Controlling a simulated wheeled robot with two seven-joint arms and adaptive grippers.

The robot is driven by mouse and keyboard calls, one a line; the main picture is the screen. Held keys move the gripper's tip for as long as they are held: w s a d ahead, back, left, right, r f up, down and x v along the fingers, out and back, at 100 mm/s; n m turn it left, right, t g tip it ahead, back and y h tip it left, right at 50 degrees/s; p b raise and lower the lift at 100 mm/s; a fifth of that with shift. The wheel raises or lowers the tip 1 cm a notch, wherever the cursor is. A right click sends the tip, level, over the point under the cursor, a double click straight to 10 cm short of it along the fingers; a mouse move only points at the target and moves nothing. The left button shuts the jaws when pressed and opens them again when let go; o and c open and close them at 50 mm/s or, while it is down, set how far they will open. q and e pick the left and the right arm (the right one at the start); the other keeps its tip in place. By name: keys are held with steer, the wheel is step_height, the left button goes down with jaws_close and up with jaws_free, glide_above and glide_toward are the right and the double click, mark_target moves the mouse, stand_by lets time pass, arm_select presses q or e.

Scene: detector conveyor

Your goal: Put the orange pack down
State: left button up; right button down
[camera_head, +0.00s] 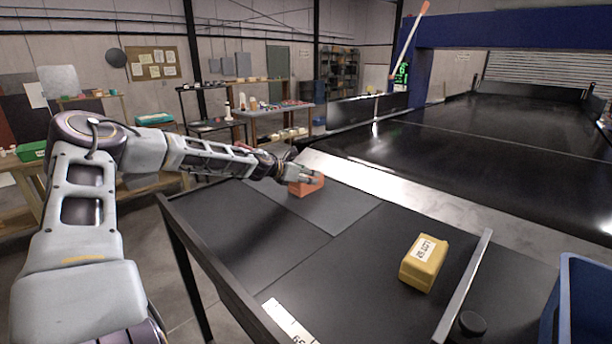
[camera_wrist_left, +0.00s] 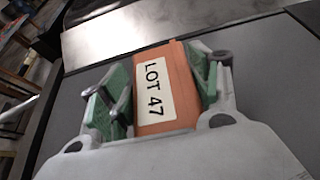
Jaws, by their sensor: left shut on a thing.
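The orange pack (camera_head: 306,187) is at the far end of the dark table, over or on a lighter grey panel (camera_head: 335,213). My left gripper (camera_head: 308,180) is shut on it. In the left wrist view the orange pack (camera_wrist_left: 178,85) carries a white label reading "LOT 47", and the green-padded fingers of my left gripper (camera_wrist_left: 160,92) press on both its sides. I cannot tell whether the pack's underside touches the panel. My right gripper is not in view.
A yellow labelled pack (camera_head: 424,262) stands on the near right of the table, beside a raised metal edge (camera_head: 463,290). A blue bin (camera_head: 585,300) is at the lower right. A pale strip and the wide black conveyor (camera_head: 500,150) lie beyond the table. The table's middle is clear.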

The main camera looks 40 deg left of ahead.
arm_select(q)
steer(key=o, duration=1.1)
steer(key=shift+f, duration=0.1)
steer(key=shift+o, duration=1.2)
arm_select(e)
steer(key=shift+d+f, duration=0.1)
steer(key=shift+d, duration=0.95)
